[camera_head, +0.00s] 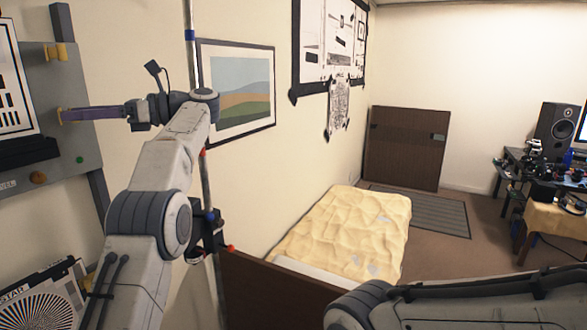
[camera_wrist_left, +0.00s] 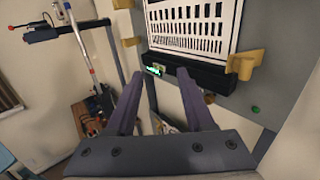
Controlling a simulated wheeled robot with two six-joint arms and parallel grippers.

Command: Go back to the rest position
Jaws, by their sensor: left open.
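My left gripper (camera_head: 66,115) is at the upper left in the head view, raised at the end of my left arm, with its purple fingers pointing left toward a grey board (camera_head: 70,62). In the left wrist view, the gripper (camera_wrist_left: 160,84) has its two fingers spread apart with nothing between them. Beyond the fingers is a white test chart (camera_wrist_left: 195,28) with black bars, resting on a black ledge (camera_wrist_left: 185,70). Whether the fingertips touch the board cannot be told. My right arm crosses the lower right of the head view; its gripper is not visible.
A framed landscape picture (camera_head: 240,88) hangs on the wall near my left arm. Yellow clips (camera_wrist_left: 245,64) stick out from the board. A bed with a yellow cover (camera_head: 345,230) stands below. A cluttered desk with a speaker (camera_head: 557,128) is at the far right.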

